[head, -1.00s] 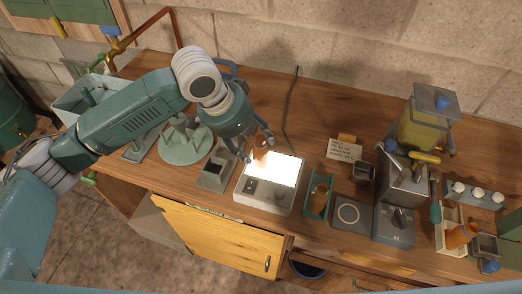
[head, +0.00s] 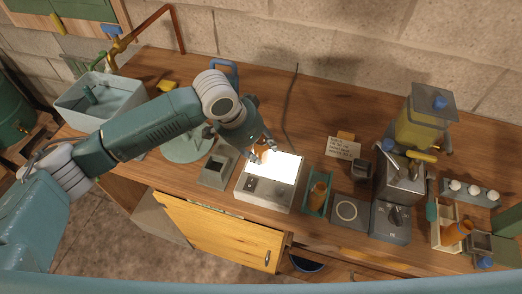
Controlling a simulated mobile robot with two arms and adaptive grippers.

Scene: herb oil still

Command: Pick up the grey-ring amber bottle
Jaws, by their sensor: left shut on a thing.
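My left gripper (head: 265,154) reaches in from the left and is over the back left part of the lit white box. It is shut on a small amber bottle (head: 267,157), mostly hidden by the fingers and washed out by the glow. I cannot make out a ring on it, nor whether it touches the box. Another amber bottle (head: 318,194) stands in a green holder right of the box. A third amber bottle (head: 457,231) leans in a pale tray at the far right. Their ring colours are too small to tell. My right gripper is not in view.
The lit box (head: 284,168) has dark controls at its front. A grey plate with a ring (head: 347,212), a grey machine (head: 391,222) and a yellow vessel (head: 419,130) crowd the right. A grey basin (head: 70,112) is at the left. A yellow cabinet door (head: 220,234) hangs open below.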

